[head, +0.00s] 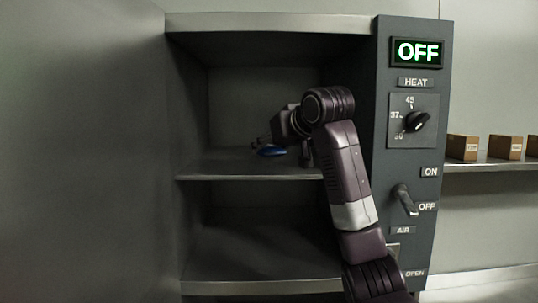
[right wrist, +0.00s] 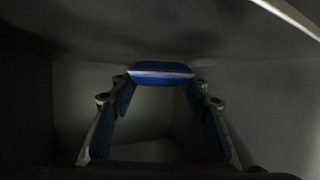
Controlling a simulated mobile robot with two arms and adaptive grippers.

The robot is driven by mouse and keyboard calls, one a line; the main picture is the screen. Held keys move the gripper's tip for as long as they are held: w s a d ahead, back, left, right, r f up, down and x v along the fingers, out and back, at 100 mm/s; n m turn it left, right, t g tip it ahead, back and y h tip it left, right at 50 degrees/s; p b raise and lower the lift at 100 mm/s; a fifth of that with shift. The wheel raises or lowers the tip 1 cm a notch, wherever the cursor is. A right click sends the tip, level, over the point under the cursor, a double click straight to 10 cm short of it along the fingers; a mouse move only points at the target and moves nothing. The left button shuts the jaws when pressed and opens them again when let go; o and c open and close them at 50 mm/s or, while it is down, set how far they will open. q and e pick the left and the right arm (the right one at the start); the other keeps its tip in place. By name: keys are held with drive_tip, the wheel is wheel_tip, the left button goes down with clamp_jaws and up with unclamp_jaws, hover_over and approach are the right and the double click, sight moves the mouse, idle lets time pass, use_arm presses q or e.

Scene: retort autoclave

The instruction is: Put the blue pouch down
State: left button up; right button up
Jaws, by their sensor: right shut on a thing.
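The blue pouch (head: 270,150) is inside the open autoclave cabinet, just over or on the upper shelf (head: 245,165). I cannot tell whether it touches the shelf. My right gripper (head: 268,144) reaches into the upper compartment and is shut on the pouch. In the right wrist view, the blue pouch (right wrist: 160,72), with a pale stripe across it, lies between the tips of the two fingers of my right gripper (right wrist: 160,77). My left gripper is not in view.
The control panel (head: 405,170) stands right of the opening, with an OFF display (head: 418,52), a heat dial (head: 415,121) and an air lever (head: 404,199). The lower compartment (head: 255,235) looks empty. Small brown boxes (head: 462,147) stand on a side shelf (head: 490,165) at the right.

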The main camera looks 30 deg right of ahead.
drive_tip(key=shift+f, duration=0.55)
drive_tip(key=shift+s+f, duration=0.15)
drive_tip(key=shift+f, duration=0.55)
drive_tip(key=o, duration=1.2)
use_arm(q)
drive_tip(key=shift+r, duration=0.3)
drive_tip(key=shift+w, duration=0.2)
